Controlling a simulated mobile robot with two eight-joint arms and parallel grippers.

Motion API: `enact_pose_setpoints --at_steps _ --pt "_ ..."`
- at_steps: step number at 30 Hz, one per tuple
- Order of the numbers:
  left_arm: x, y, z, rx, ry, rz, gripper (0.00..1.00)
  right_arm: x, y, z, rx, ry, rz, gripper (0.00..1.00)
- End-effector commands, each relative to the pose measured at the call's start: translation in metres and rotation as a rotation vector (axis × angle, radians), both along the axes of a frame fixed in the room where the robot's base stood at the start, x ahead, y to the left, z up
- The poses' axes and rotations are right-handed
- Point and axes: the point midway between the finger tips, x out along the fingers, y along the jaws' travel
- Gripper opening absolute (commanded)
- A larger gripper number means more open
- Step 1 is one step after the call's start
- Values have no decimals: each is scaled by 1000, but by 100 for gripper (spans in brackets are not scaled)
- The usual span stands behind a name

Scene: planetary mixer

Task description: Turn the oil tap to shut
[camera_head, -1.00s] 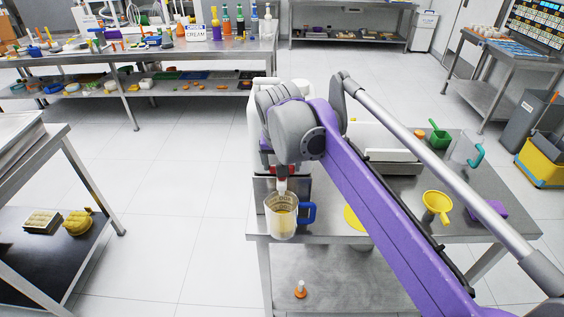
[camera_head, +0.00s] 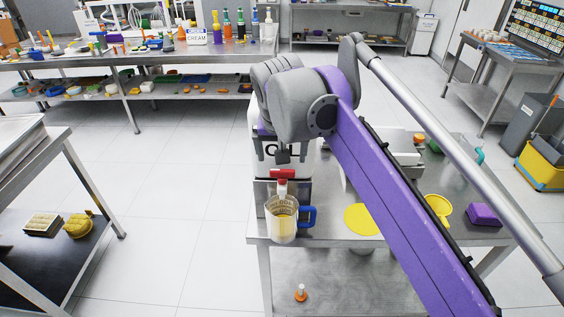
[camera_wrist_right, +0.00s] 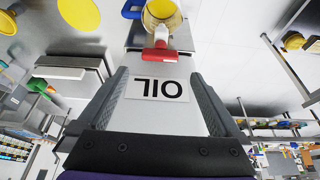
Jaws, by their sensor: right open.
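A white oil container (camera_head: 300,165) stands on the steel table, largely hidden behind my right arm. Its "OIL" label (camera_wrist_right: 157,89) shows upside down in the right wrist view. The tap's red handle (camera_head: 282,174) lies crosswise above the spout, and it also shows in the wrist view (camera_wrist_right: 162,54). A clear jug (camera_head: 281,225) with a blue handle and yellow liquid stands under the spout. My right gripper (camera_head: 284,155) is open just above the tap. Its fingers (camera_wrist_right: 157,76) are spread either side of the label, with the handle beyond their tips. My left gripper is not in view.
A yellow disc (camera_head: 362,219), a yellow funnel (camera_head: 438,209) and a purple block (camera_head: 485,214) lie on the table right of the jug. My right arm crosses above them. Floor left of the table is clear.

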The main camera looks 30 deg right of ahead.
Motion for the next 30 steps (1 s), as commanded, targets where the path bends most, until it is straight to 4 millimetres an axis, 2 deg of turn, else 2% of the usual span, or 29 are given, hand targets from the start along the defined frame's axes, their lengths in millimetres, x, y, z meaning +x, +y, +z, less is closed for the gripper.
enact_pose_setpoints --at_steps 3,7,23,27,29,30 --pt "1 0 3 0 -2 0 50 -6 4 19 0 0 1 100" --pt "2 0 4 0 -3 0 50 -10 7 30 0 0 0 100" --pt "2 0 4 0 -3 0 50 -12 7 33 0 0 0 100" --pt "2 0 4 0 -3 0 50 -16 11 24 0 -2 21 100" --pt "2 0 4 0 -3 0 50 -22 17 10 0 -6 55 100" --pt "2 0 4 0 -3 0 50 -28 22 -5 1 -10 88 100"
